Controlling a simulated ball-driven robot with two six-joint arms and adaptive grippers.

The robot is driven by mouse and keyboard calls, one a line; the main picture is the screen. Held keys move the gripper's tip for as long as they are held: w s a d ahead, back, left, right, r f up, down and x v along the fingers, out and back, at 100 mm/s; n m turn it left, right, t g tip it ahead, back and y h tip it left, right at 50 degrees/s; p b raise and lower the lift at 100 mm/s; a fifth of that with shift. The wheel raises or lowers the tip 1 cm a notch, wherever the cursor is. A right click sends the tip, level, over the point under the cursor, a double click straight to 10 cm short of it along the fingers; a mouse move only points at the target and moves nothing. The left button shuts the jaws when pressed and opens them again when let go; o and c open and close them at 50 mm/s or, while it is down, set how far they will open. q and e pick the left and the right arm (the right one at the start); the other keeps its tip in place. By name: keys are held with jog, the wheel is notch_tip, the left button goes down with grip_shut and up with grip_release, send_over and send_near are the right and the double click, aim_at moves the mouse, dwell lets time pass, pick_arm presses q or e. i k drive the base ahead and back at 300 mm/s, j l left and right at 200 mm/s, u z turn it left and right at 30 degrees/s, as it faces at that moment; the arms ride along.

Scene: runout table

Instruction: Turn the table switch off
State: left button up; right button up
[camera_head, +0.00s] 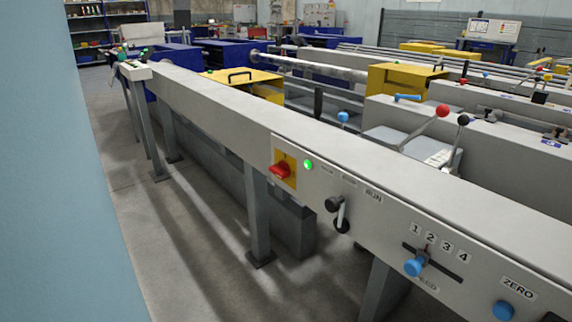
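The runout table (215,98) is a long grey beam on legs, running from the far left to the near right. On its front panel sits a red rotary switch knob (281,170) on a yellow plate (291,182). The knob lies tilted, near horizontal. A round green lamp (308,165) beside it, to the right, is lit. Neither of my grippers shows in the head view.
Right of the switch are a black-knobbed lever (335,204), a blue slider knob (414,267) by labels 1 to 4 and a blue ZERO button (503,310). A pale blue surface (85,190) fills the left side. Grey floor (190,250) lies open before the table.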

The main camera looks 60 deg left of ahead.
aim_at(281, 170)
jog(key=k+j+u, duration=0.1)
jog(key=u, duration=1.7)
jog(key=k+j, duration=0.05)
